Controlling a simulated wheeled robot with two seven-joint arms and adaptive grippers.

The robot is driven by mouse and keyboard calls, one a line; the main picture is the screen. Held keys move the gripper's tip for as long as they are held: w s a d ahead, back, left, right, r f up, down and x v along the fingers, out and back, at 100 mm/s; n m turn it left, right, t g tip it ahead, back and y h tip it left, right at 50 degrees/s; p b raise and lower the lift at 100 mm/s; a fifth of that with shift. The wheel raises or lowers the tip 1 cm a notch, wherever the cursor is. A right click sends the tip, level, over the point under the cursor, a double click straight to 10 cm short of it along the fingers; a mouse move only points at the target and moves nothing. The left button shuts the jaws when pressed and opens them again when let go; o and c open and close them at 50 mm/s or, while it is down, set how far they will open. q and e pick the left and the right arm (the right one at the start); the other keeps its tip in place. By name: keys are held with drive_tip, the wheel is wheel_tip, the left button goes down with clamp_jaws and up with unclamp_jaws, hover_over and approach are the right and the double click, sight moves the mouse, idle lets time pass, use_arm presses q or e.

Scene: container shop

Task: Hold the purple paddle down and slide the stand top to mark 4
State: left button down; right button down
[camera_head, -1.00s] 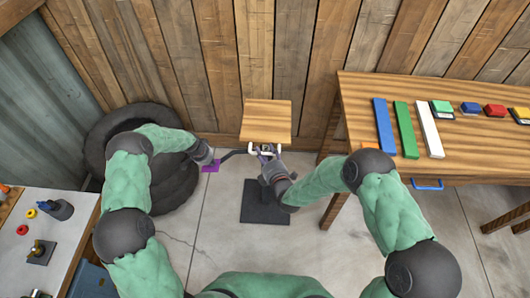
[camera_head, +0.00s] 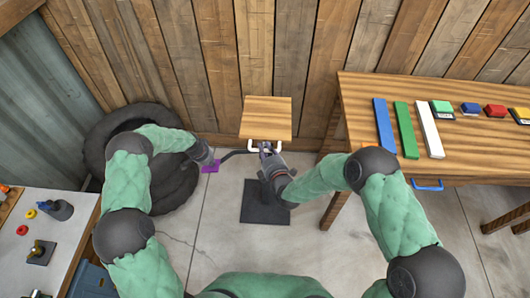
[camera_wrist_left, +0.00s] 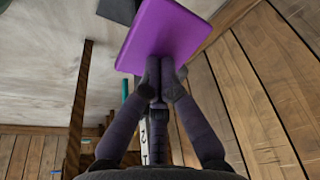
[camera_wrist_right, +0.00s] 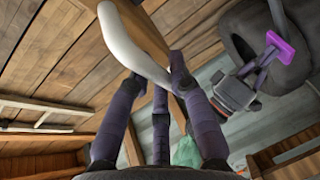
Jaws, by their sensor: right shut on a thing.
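The purple paddle (camera_head: 210,167) sits on a dark arm left of the stand, and also shows large in the left wrist view (camera_wrist_left: 165,35). My left gripper (camera_wrist_left: 160,72) has its fingertips together, touching the paddle's face. The square wooden stand top (camera_head: 266,117) is above a dark base plate (camera_head: 264,208) on the floor. A white handle (camera_wrist_right: 130,42) is on its near side. My right gripper (camera_wrist_right: 160,78) is shut on this handle. A strip with a partly hidden figure, perhaps a 2, shows between the left fingers; the pointer reading cannot be told.
A wooden table (camera_head: 480,150) with coloured bars and blocks stands at the right. Black tyres (camera_head: 177,185) lie behind my left arm. A bench (camera_head: 62,235) with small parts is at the left. The plank wall (camera_head: 220,60) is close behind the stand.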

use_arm(q)
drive_tip(key=shift+s, duration=0.1)
use_arm(e)
wheel_tip(320, 180, up, 10)
drive_tip(key=shift+r, duration=0.1)
drive_tip(key=c, duration=1.2)
unclamp_jaws()
drive_tip(key=shift+o, duration=0.5)
drive_tip(key=shift+s+d, duration=0.1)
drive_tip(key=shift+s, duration=0.05)
drive_tip(key=v, duration=1.1)
drive_tip(key=shift+s, duration=0.35)
